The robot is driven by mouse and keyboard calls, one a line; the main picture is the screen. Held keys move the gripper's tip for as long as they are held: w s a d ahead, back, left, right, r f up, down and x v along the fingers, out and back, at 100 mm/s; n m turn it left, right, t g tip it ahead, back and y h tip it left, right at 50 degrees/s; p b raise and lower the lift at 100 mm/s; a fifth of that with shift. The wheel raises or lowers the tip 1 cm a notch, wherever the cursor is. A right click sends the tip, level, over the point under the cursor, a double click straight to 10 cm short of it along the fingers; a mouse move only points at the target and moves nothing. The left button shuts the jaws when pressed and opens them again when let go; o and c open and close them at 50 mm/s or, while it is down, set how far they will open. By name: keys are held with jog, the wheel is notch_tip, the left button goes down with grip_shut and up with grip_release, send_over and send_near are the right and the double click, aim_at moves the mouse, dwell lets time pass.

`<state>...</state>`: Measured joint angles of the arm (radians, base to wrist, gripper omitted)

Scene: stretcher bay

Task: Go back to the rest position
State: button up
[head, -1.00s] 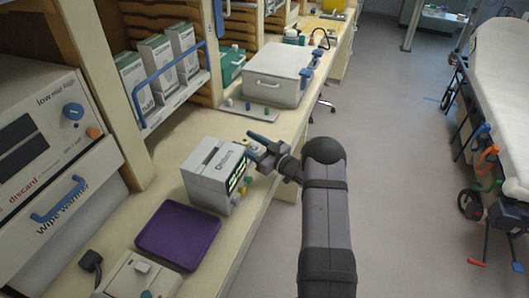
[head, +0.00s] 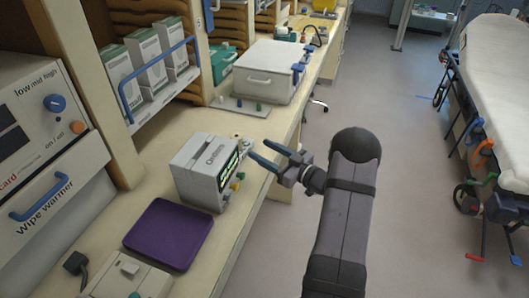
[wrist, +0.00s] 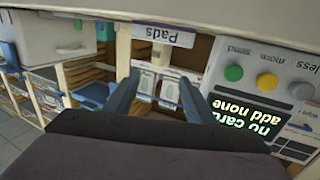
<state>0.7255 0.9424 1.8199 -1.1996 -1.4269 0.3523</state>
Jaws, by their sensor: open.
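My gripper (head: 259,150) is open and empty, with its two blue-grey fingers apart. It is just right of the grey box device (head: 200,172), over the counter's front edge. The device has a lit screen and coloured buttons on its front. In the wrist view my gripper (wrist: 160,82) is open, and the device (wrist: 285,62) shows upside down at the right. Its green, yellow and grey buttons are labelled send, more and less. The screen text reads roughly "no care / add none". My fingers do not touch it.
A purple tray (head: 168,234) lies on the counter (head: 130,208) in front of the device. A white lidded case (head: 262,72) stands farther back. A wipe warmer (head: 45,165) is at the left. The floor (head: 385,110) between counter and stretcher (head: 500,75) is clear.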

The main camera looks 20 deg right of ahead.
jog(key=shift+w+r, duration=0.3)
notch_tip(320, 180, up, 4)
jog(key=w+m+g+h+p, duration=0.2)
jog(key=h+p, duration=0.3)
jog(key=s+a+r+m+g+h+p, duration=0.1)
jog(key=s+a+r+g+h+p, duration=0.2)
jog(key=s, duration=0.4)
jog(key=s+a+r+m+g+h+p, duration=0.1)
jog(key=s+a+m+g+p, duration=0.1)
jog(key=s+a+g+p, duration=0.45)
jog(key=s+a+r+g, duration=0.1)
jog(key=s+a+g, duration=0.1)
jog(key=s, duration=0.5)
jog(key=s+a+r+g+y+p, duration=0.1)
jog(key=s+a, duration=0.1)
jog(key=s, duration=0.4)
jog(key=s+a+r+g, duration=0.2)
jog(key=s+a, duration=0.1)
jog(key=s, duration=0.4)
jog(key=f+b, duration=0.1)
jog(key=f, duration=0.1)
jog(key=f+b, duration=0.1)
jog(key=b, duration=0.1)
jog(key=f+b, duration=0.2)
jog(key=shift+d+f, duration=0.25)
jog(key=shift+f, duration=0.05)
